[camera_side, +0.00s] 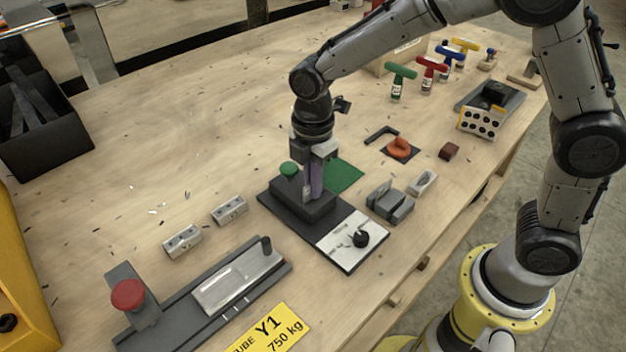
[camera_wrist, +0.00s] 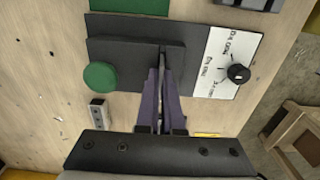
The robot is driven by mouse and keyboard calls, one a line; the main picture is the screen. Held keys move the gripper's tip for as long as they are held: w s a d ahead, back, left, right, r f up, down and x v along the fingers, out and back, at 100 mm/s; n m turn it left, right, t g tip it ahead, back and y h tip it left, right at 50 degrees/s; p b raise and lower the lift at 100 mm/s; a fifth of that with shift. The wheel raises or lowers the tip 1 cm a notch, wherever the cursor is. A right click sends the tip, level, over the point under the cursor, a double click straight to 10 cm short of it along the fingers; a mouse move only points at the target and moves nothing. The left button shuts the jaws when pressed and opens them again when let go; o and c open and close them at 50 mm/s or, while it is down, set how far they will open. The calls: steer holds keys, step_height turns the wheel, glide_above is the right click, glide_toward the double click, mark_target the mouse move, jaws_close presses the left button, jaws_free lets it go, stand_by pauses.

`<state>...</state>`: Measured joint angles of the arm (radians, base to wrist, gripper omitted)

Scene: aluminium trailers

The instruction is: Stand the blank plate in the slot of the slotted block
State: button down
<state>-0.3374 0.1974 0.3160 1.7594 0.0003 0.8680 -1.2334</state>
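The slotted block (camera_side: 318,212) is a dark block on a black base plate (camera_side: 278,213); in the wrist view it is the dark rectangle (camera_wrist: 120,52). My gripper (camera_side: 312,192) points down at the right part of this block, with its purple fingers at the top face. In the wrist view, the fingers of my gripper (camera_wrist: 160,72) are close together, with a thin, upright edge between them. This appears to be the blank plate (camera_wrist: 163,56), standing at the block's slot. The fingers hide most of the plate and slot, so I cannot tell how deep it sits.
A green knob (camera_side: 289,168) is at the block's left, and a white dial panel (camera_side: 346,243) is at the base's front. Grey blocks (camera_side: 390,203) stand to the right. Two small metal blocks (camera_side: 229,209) lie left. A red-knobbed fixture (camera_side: 128,295) is at front left.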

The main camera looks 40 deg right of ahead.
steer(key=shift+f, duration=0.2)
steer(key=c, duration=1.5)
jaws_free()
steer(key=o, duration=0.5)
steer(key=shift+f, duration=0.1)
step_height(320, 180, up, 14)
steer(key=shift+r, duration=0.1)
